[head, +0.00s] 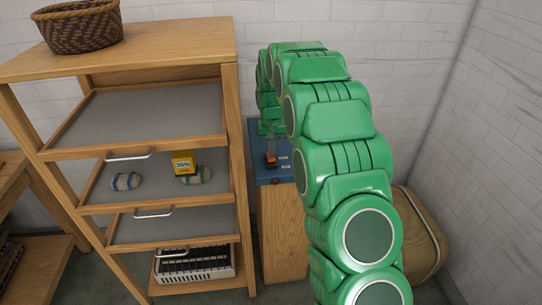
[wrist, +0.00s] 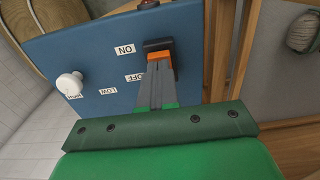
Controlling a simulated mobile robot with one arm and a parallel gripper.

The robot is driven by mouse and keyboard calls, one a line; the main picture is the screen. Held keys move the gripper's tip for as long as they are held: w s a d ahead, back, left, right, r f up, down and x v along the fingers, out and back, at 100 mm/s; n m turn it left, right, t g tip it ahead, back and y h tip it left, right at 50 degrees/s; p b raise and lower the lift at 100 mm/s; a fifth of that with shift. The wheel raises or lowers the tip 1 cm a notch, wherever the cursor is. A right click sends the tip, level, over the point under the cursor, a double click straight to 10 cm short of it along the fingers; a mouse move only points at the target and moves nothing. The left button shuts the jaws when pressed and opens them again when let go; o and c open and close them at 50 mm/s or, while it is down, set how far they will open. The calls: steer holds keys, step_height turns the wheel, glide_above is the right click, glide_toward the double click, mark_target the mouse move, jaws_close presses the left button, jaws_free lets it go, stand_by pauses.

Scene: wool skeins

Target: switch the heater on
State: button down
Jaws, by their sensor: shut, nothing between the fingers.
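A blue control panel (head: 261,180) lies on top of a wooden cabinet; it fills much of the wrist view (wrist: 100,60). On it is a black switch (wrist: 156,44) with an orange part beside ON and OFF labels. A white knob (wrist: 70,84) sits near LOW and another label. My gripper (wrist: 158,68) is shut and empty, its fingertips at the orange part, seemingly touching it and partly hiding it. Whether the switch stands at ON or OFF I cannot tell.
A wooden shelf unit (head: 229,110) stands left of the panel, with skeins, a yellow 35% sign (head: 183,162) and a basket (head: 78,26). A white slotted box (head: 196,263) is on its lowest shelf.

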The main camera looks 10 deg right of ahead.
steer(key=shift+f, duration=0.6)
stand_by(0.5)
steer(key=shift+r, duration=3.5)
steer(key=shift+s+r, duration=0.1)
steer(key=shift+s, duration=0.05)
steer(key=s+d+r, duration=0.1)
steer(key=s+r, duration=0.4)
steer(key=s, duration=0.7)
steer(key=s+d+r, duration=0.1)
steer(key=s+r, duration=0.4)
steer(key=s, duration=0.7)
steer(key=s+f+g, duration=0.1)
steer(key=s, duration=1.3)
steer(key=s+d+f, duration=0.1)
steer(key=s, duration=1.3)
steer(key=shift+s+d+f+g, duration=0.2)
steer(key=shift+d+f+g, duration=0.05)
steer(key=shift+g, duration=0.15)
